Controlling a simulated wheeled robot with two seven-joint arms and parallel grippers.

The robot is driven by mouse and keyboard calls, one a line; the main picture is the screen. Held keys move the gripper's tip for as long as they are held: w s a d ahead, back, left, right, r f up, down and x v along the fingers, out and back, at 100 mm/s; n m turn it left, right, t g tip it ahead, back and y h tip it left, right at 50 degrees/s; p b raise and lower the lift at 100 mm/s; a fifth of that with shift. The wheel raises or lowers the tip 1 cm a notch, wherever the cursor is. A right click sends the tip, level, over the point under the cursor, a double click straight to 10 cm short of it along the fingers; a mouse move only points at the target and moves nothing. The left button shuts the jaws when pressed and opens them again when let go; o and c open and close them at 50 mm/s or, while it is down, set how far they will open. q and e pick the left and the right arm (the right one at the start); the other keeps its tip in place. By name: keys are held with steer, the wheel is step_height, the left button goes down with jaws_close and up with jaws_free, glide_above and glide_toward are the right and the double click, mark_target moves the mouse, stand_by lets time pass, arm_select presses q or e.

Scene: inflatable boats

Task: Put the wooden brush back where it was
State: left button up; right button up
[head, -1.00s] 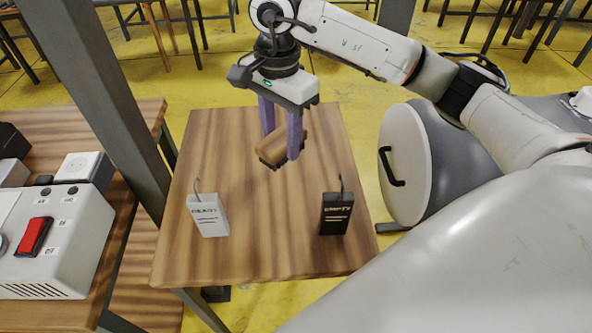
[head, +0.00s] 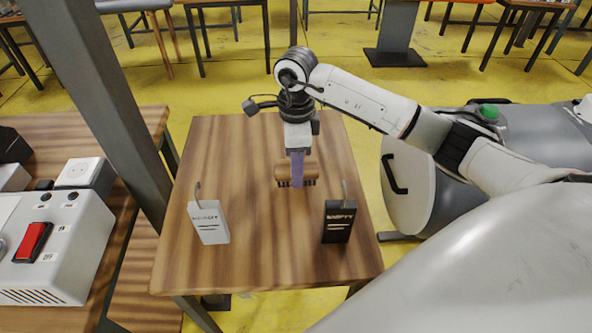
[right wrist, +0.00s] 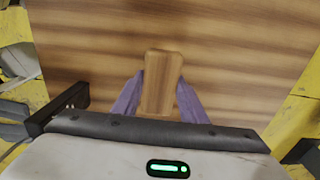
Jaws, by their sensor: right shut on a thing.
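The wooden brush (head: 281,172) has a brown block and dark bristles pointing down. My right gripper (head: 297,183) is shut on it, its purple fingers across the brush's middle. I cannot tell whether the bristles touch the tabletop. In the right wrist view the brush (right wrist: 161,80) sits between both purple fingers. My left gripper is not in view.
A grey post (head: 95,105) and a control box with a red switch (head: 32,241) are on the left. The table's back is clear.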

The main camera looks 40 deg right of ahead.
steer(key=shift+f, duration=0.95)
steer(key=shift+f, duration=0.1)
steer(key=o, duration=1)
step_height(320, 180, up, 12)
steer(key=shift+r+b, duration=0.1)
steer(key=shift+b, duration=0.4)
steer(key=shift+a, duration=0.1)
